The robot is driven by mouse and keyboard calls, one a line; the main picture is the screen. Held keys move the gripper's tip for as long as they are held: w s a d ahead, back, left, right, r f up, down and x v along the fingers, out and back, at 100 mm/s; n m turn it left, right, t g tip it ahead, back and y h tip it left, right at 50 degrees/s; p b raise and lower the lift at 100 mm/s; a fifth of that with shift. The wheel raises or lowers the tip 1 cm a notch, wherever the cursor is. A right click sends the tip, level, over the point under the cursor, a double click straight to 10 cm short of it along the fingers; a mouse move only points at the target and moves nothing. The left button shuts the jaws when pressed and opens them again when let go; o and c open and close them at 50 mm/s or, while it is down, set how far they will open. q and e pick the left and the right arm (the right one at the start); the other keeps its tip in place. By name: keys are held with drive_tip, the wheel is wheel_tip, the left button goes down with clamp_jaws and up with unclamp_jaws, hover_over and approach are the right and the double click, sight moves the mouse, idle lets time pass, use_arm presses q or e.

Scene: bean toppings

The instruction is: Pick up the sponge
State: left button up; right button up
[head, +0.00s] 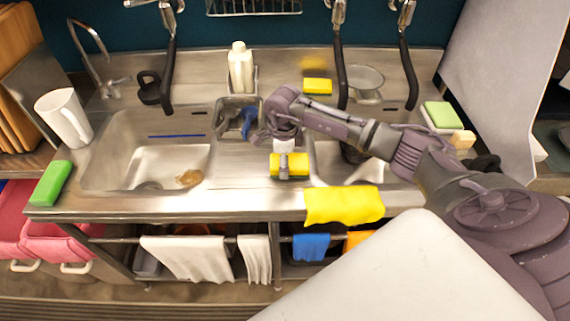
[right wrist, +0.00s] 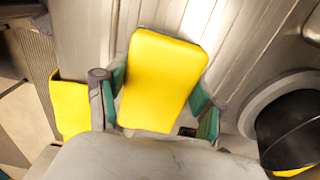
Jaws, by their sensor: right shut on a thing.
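A yellow sponge with a dark underside (head: 289,167) is between the fingers of my right gripper (head: 285,165), over the steel counter between the two sinks. In the right wrist view the sponge (right wrist: 163,80) shows its yellow face, with a finger against each side of it. My right gripper (right wrist: 158,102) is shut on it. I cannot tell whether the sponge touches the counter. My left gripper is not in view. Other sponges are a yellow one (head: 317,86) at the back, a green one (head: 51,183) at the left and a green-topped one (head: 441,115) at the right.
The left sink (head: 125,150) holds a brown item (head: 190,177). A yellow cloth (head: 343,205) hangs over the counter's front edge. A dark pot (right wrist: 290,130) is in the right sink.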

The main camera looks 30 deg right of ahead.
wheel_tip(320, 180, up, 3)
drive_tip(key=shift+w+f+b, duration=0.1)
drive_tip(key=shift+f+b, duration=0.05)
drive_tip(key=shift+b, duration=0.65)
drive_tip(key=s+d+r+b, duration=0.3)
drive_tip(key=s+r, duration=0.4)
drive_tip(key=s, duration=0.4)
drive_tip(key=shift+d+r+b, duration=0.15)
drive_tip(key=shift+d+b, duration=0.15)
drive_tip(key=shift+d, duration=0.35)
